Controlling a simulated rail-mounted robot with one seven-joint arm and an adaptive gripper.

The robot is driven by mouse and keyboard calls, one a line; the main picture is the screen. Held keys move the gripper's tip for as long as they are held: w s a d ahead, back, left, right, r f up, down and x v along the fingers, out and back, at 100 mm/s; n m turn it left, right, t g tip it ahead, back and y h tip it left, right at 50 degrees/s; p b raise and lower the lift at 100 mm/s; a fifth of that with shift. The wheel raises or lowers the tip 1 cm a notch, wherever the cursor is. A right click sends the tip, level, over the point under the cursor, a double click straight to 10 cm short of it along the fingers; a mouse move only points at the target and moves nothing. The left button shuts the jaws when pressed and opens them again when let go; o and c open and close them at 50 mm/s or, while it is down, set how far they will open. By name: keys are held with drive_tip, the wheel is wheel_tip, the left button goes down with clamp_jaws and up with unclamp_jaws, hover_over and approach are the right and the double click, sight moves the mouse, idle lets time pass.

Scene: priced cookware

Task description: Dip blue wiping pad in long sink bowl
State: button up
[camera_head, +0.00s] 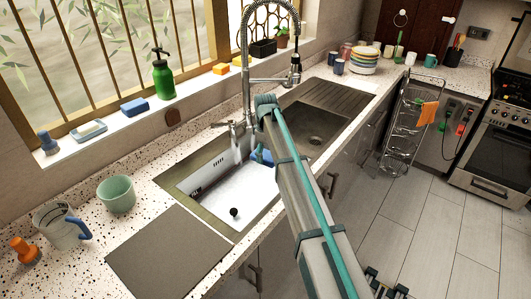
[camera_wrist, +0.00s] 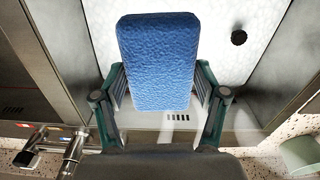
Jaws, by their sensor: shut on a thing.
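The blue wiping pad (camera_wrist: 157,55) fills the centre of the wrist view. My gripper (camera_wrist: 158,80) is shut on it, with one finger at each side near its lower part. In the head view my gripper is mostly hidden by my own arm; a little blue (camera_head: 263,156) shows over the right part of the long sink bowl (camera_head: 215,203). The bowl is bright white with a dark round drain; its floor also shows behind the pad in the wrist view (camera_wrist: 218,18). I cannot tell whether the pad touches the bowl or any water.
A tap (camera_head: 238,128) stands behind the bowl, with a pale streak below it. A second, darker basin (camera_head: 312,125) is to the right. A dark board (camera_head: 168,252), a green bowl (camera_head: 116,194) and a jug (camera_head: 58,226) stand left. The sill holds a green bottle (camera_head: 163,78).

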sight(266, 195)
drive_tip(key=shift+f+b, duration=3.65)
drive_tip(key=shift+f, duration=6.55)
drive_tip(key=shift+r+p, duration=4.8)
drive_tip(key=shift+r, duration=5)
